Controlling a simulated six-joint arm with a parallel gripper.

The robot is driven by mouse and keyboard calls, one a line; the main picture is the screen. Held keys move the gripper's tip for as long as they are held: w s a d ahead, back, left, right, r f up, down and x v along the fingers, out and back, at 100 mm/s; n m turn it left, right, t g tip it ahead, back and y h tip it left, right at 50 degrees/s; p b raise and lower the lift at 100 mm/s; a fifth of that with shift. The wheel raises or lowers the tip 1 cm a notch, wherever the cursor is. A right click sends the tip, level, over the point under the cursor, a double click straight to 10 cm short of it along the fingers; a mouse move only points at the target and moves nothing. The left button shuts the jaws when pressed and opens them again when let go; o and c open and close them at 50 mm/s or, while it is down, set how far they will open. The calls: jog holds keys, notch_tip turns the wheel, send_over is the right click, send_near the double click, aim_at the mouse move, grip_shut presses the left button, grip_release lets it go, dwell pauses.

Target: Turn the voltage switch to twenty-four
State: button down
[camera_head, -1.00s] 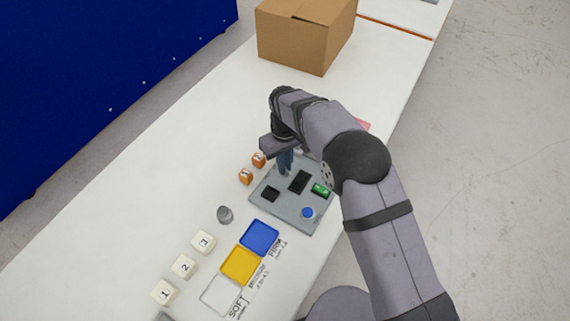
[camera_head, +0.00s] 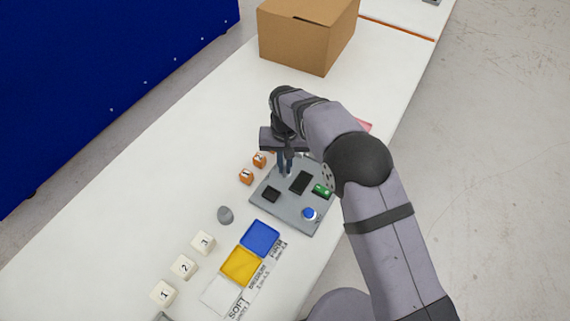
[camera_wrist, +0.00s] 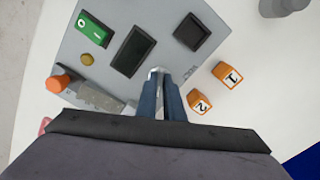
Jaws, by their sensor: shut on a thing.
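The grey control panel (camera_head: 290,211) lies on the white table below my gripper (camera_head: 286,170). In the wrist view, my gripper (camera_wrist: 162,90) has its two blue fingers pointing down at the panel's edge area, beside the black rectangle (camera_wrist: 133,51). The fingers are closed on a small silver part (camera_wrist: 157,73), which appears to be the voltage switch. Most of it is hidden between the fingers, and its pointing direction and any voltage marks cannot be read.
The panel also carries a green switch (camera_head: 322,190), a blue button (camera_head: 309,213) and a black square (camera_head: 271,194). Orange numbered blocks (camera_wrist: 229,74) stand close beside it. A grey cylinder (camera_head: 225,215), white numbered cubes (camera_head: 183,267) and a cardboard box (camera_head: 305,40) stand farther off.

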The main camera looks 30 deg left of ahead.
aim_at(285, 168)
jog(key=shift+r, duration=0.1)
jog(key=c, duration=1.9)
grip_release()
jog(key=shift+o, duration=0.2)
jog(key=shift+r+b, duration=0.8)
jog(key=shift+r, duration=2.85)
